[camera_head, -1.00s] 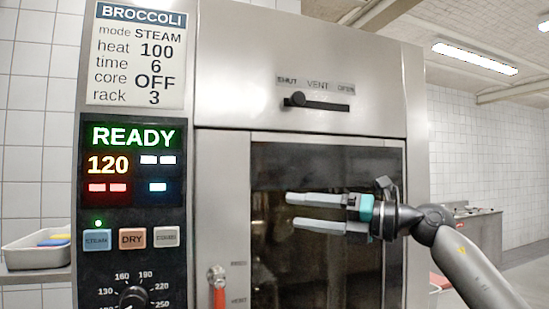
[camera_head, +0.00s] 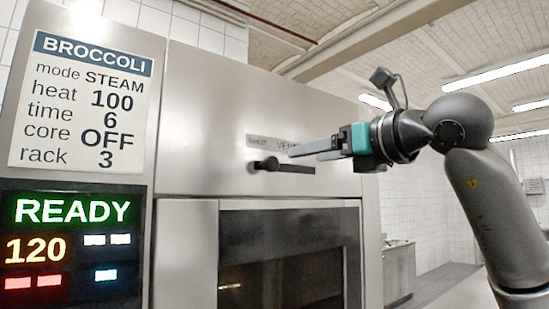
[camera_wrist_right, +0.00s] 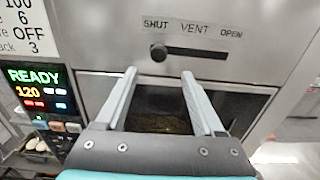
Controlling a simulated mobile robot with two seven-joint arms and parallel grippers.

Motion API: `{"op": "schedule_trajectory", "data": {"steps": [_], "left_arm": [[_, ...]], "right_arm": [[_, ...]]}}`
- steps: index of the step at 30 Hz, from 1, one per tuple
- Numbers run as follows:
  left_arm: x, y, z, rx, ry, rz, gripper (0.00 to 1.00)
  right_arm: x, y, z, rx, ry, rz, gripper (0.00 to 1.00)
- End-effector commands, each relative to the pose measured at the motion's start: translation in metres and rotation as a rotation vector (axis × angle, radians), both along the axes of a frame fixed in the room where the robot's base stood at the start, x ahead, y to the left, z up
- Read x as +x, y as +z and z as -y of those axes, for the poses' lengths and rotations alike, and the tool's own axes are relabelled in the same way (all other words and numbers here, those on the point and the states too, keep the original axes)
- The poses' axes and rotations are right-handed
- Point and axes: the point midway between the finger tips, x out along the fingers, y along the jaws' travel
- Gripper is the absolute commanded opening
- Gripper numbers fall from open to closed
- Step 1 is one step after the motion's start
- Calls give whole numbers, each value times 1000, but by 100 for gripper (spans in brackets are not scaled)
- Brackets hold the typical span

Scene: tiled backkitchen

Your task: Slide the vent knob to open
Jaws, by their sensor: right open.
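The vent knob (camera_head: 271,163) is a dark round knob at the left end of a black horizontal slot on the steel oven front. In the wrist view the knob (camera_wrist_right: 158,52) sits under the word SHUT of the vent label (camera_wrist_right: 193,28), with OPEN at the right end. My right gripper (camera_head: 292,151) reaches in from the right, its fingers covering part of the label in the head view. In the wrist view its two fingers (camera_wrist_right: 159,72) are spread and empty, with the knob beyond and between their tips, apart from them. My left gripper is not in view.
The oven's dark glass door (camera_head: 290,255) lies below the slot. A lit control panel (camera_head: 72,240) reads READY 120, under a BROCCOLI card (camera_head: 87,100). The steel around the slot is flat and clear. A counter (camera_head: 398,270) stands at the right.

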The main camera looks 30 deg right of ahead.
Motion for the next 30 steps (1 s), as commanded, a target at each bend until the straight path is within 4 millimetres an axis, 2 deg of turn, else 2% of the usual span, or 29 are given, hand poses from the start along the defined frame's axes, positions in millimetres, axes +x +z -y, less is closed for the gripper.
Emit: {"op": "schedule_trajectory", "data": {"steps": [3, 9, 15, 21, 28, 30], "left_arm": [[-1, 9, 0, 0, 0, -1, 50], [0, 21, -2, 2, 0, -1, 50], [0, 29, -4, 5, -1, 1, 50], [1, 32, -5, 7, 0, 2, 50], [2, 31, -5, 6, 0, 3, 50], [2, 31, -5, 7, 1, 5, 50]], "right_arm": [[29, 1, -3, 2, 3, -5, 70], [70, 1, -6, 2, 4, -5, 70], [98, 1, -8, 1, 2, -3, 70], [109, 0, -9, -1, 1, -1, 70], [109, -1, -9, -1, 1, -1, 70], [109, -1, -9, 0, 2, -1, 63]]}}
